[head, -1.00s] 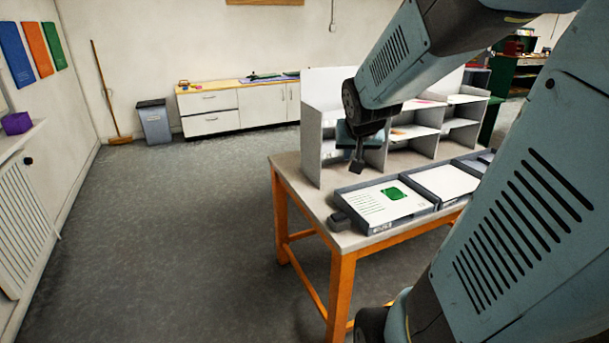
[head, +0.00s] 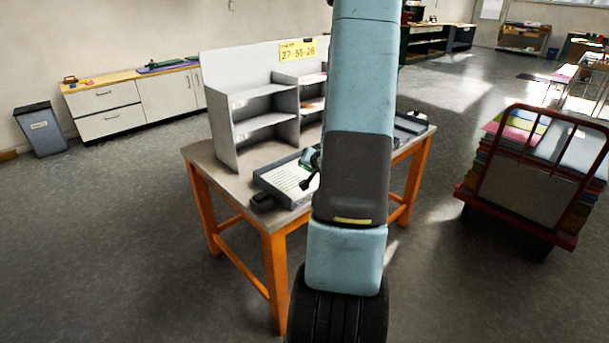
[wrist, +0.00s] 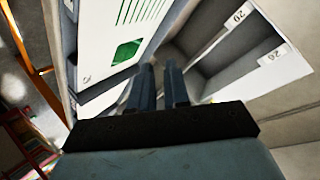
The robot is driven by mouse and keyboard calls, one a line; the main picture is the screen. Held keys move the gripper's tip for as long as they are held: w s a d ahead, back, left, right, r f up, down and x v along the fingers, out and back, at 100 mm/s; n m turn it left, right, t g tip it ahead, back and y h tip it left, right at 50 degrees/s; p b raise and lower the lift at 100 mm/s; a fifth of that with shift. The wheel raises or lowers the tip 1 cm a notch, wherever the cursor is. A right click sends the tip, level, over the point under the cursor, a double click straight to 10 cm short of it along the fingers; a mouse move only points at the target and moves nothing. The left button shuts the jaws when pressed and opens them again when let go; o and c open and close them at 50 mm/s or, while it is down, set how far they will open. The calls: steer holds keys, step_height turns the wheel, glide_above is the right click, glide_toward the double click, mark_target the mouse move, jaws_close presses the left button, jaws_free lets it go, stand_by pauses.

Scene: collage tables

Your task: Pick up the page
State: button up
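A white page with green printed lines and a green square (wrist: 125,35) lies in a grey tray in the wrist view. In the head view, part of this page (head: 287,178) shows in the tray at the table's near left, and my arm hides the rest. My gripper (wrist: 160,68) is to the right of the green square in the wrist view, with a narrow gap between its fingers and nothing visible in it. In the head view, its dark end (head: 308,183) shows beside my arm, over the tray area. I see no contact with the page.
The trays stand on a table with orange legs (head: 275,285). A grey pigeonhole shelf (head: 222,125) with labelled compartments rises behind them. A red trolley (head: 525,190) stacked with paper stands at the right. The floor left of the table is clear.

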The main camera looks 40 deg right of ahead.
steer(key=s+d+f+m+t+h, duration=0.2)
steer(key=s+d+f+m+t, duration=0.4)
steer(key=s+f+m, duration=0.6)
steer(key=shift+n, duration=0.8)
steer(key=shift+a+f+x, duration=0.1)
steer(key=shift+f+x, duration=0.1)
steer(key=shift+x, duration=2.25)
steer(key=shift+a+f+x, duration=0.1)
steer(key=shift+f+x, duration=0.15)
steer(key=shift+x, duration=2.15)
steer(key=shift+a+f+x, duration=0.1)
steer(key=shift+f+x, duration=0.1)
steer(key=shift+x, duration=2.25)
jaws_close()
